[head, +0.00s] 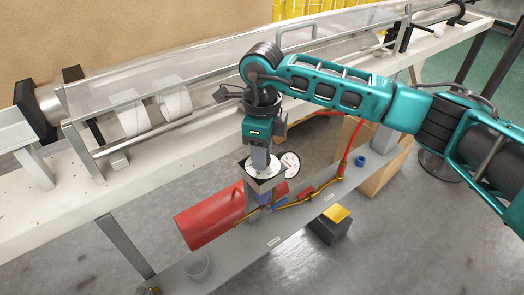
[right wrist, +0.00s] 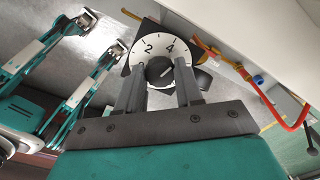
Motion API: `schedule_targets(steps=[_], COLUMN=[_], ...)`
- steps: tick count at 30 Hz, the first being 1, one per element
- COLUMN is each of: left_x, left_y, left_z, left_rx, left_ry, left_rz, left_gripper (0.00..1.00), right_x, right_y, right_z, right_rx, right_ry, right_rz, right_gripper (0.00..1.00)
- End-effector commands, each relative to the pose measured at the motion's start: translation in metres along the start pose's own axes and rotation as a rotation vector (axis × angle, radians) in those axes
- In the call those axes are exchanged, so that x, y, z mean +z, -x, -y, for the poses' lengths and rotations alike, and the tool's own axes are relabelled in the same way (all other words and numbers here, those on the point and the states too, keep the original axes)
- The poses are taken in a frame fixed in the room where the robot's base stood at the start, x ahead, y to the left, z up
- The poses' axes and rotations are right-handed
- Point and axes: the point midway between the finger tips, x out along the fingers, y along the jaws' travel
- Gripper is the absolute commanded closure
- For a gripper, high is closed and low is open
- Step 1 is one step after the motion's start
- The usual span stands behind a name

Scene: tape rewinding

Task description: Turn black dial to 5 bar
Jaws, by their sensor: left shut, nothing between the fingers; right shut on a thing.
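The black dial (right wrist: 159,70) is a round knob at the centre of a white scale (right wrist: 143,47), whose figures 2 and 4 are readable in the right wrist view. My right gripper (right wrist: 161,65) is shut on the dial, with one finger on either side of it. The fingers hide the lower part of the scale, and I cannot tell the exact setting. In the head view, my right gripper (head: 260,160) points down onto the white scale (head: 256,172), above the red cylinder (head: 215,215). The knob is hidden there. My left gripper is not seen in either view.
A round white gauge (head: 290,163) is right beside the dial. Brass pipework (head: 292,203) and a red hose (head: 356,138) run to the right. A black box with a yellow top (head: 331,226) stands on the floor. White rolls (head: 177,103) sit on the bench behind.

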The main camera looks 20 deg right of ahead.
Motion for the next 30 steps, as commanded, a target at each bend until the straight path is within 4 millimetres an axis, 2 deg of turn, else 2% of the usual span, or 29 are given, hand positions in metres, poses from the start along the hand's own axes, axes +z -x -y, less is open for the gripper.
schedule_targets(steps=[12,30], left_x=[-0.0007,-0.0013], left_y=[-0.0005,-0.0005], left_z=[-0.0006,-0.0006], left_rx=[0.002,0.002], left_ry=[0.000,-0.001], left_rz=[-0.002,-0.003], left_gripper=[1.00,1.00], right_x=[0.0001,0.0000], right_y=[0.0009,0.0011], right_z=[0.0009,0.0010], right_rx=[-0.001,-0.001], right_ry=[-0.213,-0.248], right_rz=[0.001,0.001], right_gripper=[0.95,0.95])
